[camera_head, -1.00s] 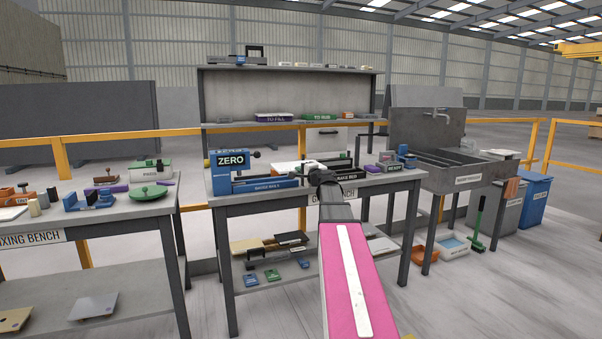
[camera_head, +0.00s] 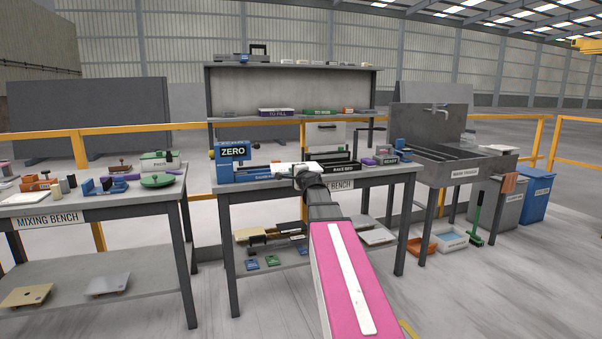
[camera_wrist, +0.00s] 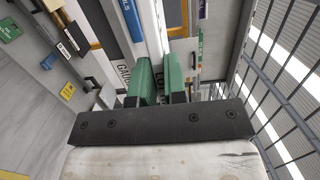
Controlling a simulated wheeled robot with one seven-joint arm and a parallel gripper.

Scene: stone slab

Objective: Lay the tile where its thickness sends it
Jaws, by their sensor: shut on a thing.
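My gripper (camera_head: 306,174) is in front of the middle bench, at about its top's height in the head view. A white slab, seemingly the tile (camera_head: 288,168), shows at its tip. In the wrist view the two green fingers of my gripper (camera_wrist: 159,80) are close together with a narrow pale strip between them. The tile's thickness cannot be read. A blue gauge with a ZERO display (camera_head: 233,153) stands at the left of the middle bench (camera_head: 340,184). A purple tray marked TO FILL (camera_head: 277,112) and a green one (camera_head: 320,112) sit on the shelf behind.
A dark bed (camera_head: 332,167) lies right of my gripper, with small coloured blocks (camera_head: 385,158) beyond it. The mixing bench (camera_head: 120,200) with tools is on the left. A grey wash trough (camera_head: 455,165) and a blue bin (camera_head: 536,195) stand on the right.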

